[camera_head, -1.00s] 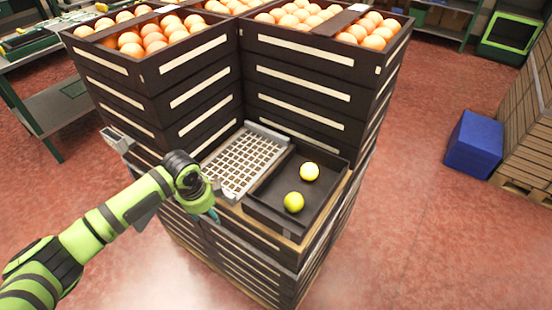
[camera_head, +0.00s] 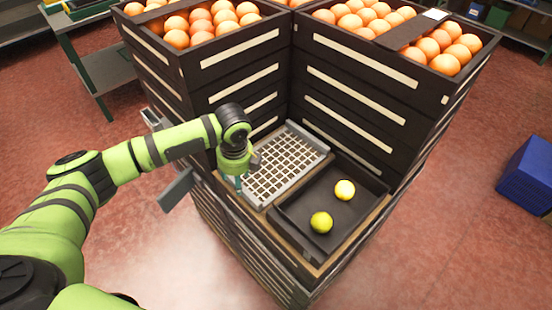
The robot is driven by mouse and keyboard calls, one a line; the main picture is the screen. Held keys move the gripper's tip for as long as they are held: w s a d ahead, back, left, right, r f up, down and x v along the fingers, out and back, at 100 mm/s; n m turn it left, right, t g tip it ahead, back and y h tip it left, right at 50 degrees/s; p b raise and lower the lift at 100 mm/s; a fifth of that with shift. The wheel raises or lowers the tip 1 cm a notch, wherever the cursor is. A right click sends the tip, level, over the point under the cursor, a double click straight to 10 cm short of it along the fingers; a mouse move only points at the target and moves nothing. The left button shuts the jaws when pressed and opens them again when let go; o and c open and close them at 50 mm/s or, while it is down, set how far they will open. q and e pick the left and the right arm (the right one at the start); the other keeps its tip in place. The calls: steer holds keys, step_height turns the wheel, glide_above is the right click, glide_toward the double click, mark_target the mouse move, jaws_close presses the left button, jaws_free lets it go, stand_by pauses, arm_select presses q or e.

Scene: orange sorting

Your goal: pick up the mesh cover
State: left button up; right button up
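The mesh cover (camera_head: 287,165) is a light grey grid panel with a raised rim. It lies on the low crate stack, in the corner between the tall crates and left of a black tray. My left gripper (camera_head: 240,183) points down at the cover's left edge. Its fingers are small and partly hidden by the wrist, so I cannot tell whether they are open or touching the cover. My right gripper is out of view.
Tall dark crates (camera_head: 360,85) full of oranges (camera_head: 432,45) rise behind. A blue bin (camera_head: 527,175) stands on the floor at right. The floor in front is clear.

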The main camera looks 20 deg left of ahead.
arm_select(q)
steer(key=f, duration=0.3)
steer(key=shift+w+a+f, duration=0.15)
steer(key=shift+w+a, duration=0.15)
steer(key=shift+w, duration=0.1)
steer(key=shift+s, duration=0.15)
steer(key=shift+c, duration=0.8)
jaws_close()
